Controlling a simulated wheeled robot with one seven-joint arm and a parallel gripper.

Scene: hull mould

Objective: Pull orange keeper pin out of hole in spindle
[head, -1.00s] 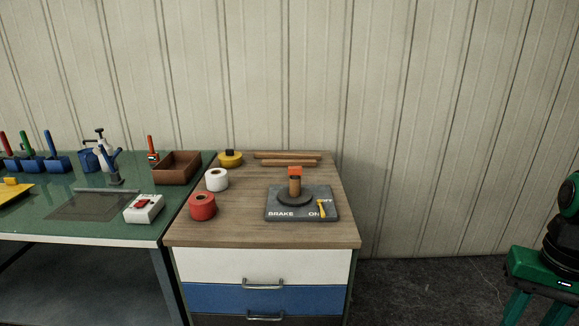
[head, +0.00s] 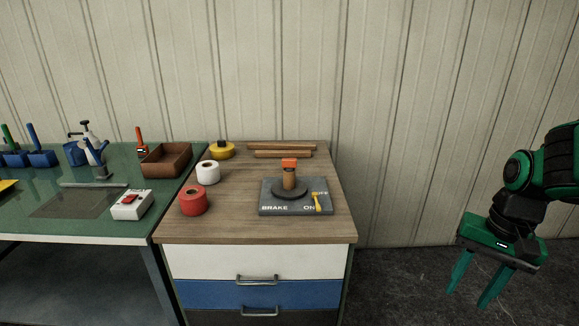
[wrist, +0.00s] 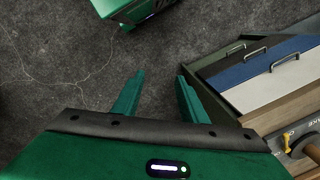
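The orange keeper pin (head: 289,162) shows at the top of the brown upright spindle (head: 289,179). The spindle stands on a round dark disc on the grey brake plate (head: 268,202), which is marked BRAKE, ON and OFF. A yellow lever (head: 316,202) lies on the plate's right side. My green gripper (head: 475,285) is in the air right of the cabinet, well apart from the pin, with its fingers pointing down. In the wrist view its two fingers (wrist: 157,97) are apart with nothing between them. The plate and spindle show only partly at that view's right edge.
The wooden cabinet top (head: 215,228) also holds a red roll (head: 193,201), a white roll (head: 208,172), a yellow roll (head: 222,150) and wooden strips (head: 282,149). A green bench (head: 125,165) adjoins on the left. The floor right of the cabinet is clear.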

